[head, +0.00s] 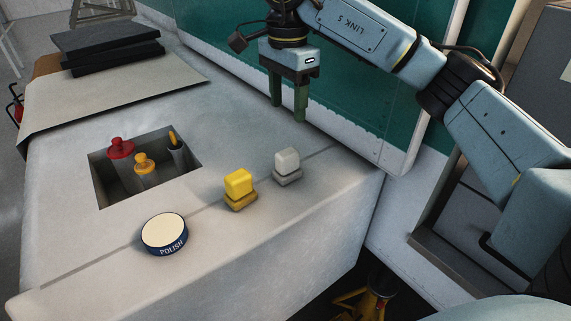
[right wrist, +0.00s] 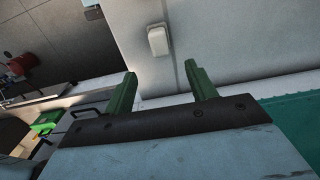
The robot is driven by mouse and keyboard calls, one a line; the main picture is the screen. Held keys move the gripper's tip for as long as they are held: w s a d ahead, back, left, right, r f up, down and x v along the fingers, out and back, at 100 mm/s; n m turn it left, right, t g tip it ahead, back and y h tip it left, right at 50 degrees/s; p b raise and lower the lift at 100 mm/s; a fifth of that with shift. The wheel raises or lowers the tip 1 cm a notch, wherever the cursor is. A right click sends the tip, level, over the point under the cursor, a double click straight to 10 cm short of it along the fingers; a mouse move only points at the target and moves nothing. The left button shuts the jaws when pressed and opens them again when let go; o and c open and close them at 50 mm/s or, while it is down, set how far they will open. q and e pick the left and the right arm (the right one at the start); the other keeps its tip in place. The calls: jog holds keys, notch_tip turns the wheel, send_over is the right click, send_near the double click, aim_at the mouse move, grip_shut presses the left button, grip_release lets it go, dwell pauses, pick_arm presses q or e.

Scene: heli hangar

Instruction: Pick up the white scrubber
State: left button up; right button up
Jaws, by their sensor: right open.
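The white scrubber (head: 287,166) stands on the grey surface, right of the yellow scrubber (head: 239,189), near the surface's right end. In the right wrist view the white scrubber (right wrist: 158,40) lies beyond the fingertips, roughly between them in the picture. My right gripper (head: 288,112) hangs above and behind the white scrubber in the head view, with green fingers pointing down. The right gripper is open and empty, and the fingers (right wrist: 158,76) are apart from the scrubber. My left gripper is not in view.
A polish tin (head: 165,234) sits at the front. A recess (head: 101,186) holds red-topped and yellow-topped bottles and a small cup. Dark slabs (head: 108,45) lie at the back left. A green and white panel (head: 348,125) rises behind the surface, close to my right arm.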

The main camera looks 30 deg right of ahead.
aim_at(287, 152)
notch_tip(287, 152, down, 7)
jog(key=shift+f, duration=0.15)
jog(key=shift+s+f+p, duration=0.1)
jog(key=shift+f+p, duration=0.6)
jog(key=shift+f, duration=2)
jog(key=c, duration=1.1)
